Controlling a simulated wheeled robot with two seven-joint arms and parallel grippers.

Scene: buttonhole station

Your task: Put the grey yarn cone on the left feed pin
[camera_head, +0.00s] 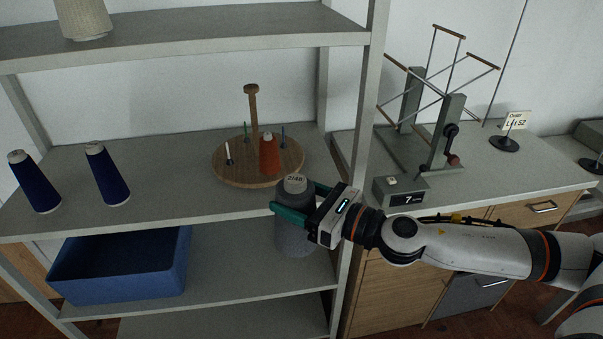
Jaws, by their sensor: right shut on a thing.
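The grey yarn cone (293,238) has a pale label at its top. My right gripper (297,201), with teal fingers, is shut around its upper part and holds it about upright at the middle shelf's front edge. A round wooden stand (212,165) with a tall central post (253,112) sits on that shelf, behind and left of the held cone. A white pin (228,154) at its left is bare. A green pin (246,131) and a blue pin (283,134) are also bare. An orange cone (269,156) stands at its right front. My left gripper is out of view.
Two dark blue cones (107,175) (34,182) stand on the left of the middle shelf. A blue bin (120,285) is on the shelf below. A shelf upright (366,110) rises right of the stand. A counter beyond it carries a yarn winder (452,125) and a counter box (400,190).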

